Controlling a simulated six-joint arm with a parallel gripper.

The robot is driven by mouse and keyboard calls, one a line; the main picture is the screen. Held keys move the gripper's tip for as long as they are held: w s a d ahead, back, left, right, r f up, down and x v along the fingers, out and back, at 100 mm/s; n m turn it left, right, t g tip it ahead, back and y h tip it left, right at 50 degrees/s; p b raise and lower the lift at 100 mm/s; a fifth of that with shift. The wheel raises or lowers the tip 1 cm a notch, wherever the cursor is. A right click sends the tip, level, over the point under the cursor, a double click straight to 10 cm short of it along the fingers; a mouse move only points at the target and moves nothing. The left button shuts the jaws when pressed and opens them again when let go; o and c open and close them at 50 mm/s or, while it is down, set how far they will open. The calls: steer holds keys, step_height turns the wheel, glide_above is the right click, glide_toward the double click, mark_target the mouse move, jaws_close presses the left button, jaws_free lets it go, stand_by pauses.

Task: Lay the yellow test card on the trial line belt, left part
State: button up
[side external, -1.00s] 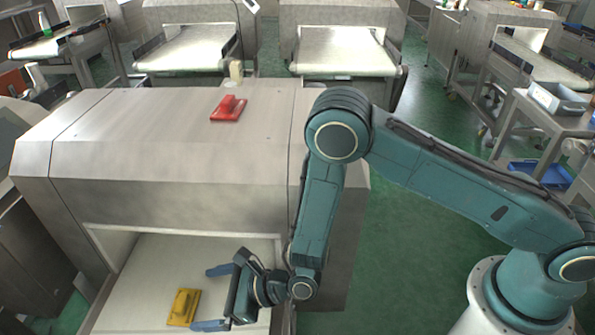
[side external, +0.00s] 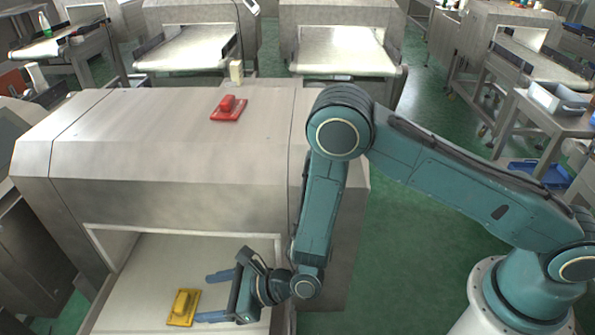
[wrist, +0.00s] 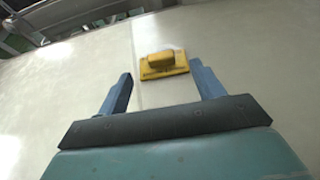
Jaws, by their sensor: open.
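The yellow test card (side external: 183,308), a flat plate with a raised grip block, lies on the pale belt (side external: 150,270) in the mouth of the large steel machine. In the wrist view the card (wrist: 163,66) lies flat just beyond my fingertips, nearer the right finger. My gripper (side external: 210,297) is low over the belt to the right of the card, its two blue fingers spread and empty. The wrist view also shows my gripper (wrist: 160,73) open, with bare belt between the fingers. I cannot tell whether one fingertip touches the card.
The steel machine housing (side external: 170,150) rises behind the belt, with a red card (side external: 228,108) on its top. The belt left of the yellow card is clear.

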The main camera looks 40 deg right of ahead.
mark_target(177, 301)
steer(key=shift+w+a+f, duration=0.2)
steer(key=shift+w+a, duration=0.1)
steer(key=shift+a, duration=0.1)
steer(key=shift+x, duration=2.9)
steer(key=c, duration=1.2)
steer(key=shift+o, duration=0.2)
steer(key=shift+r, duration=0.1)
step_height(177, 301, up, 20)
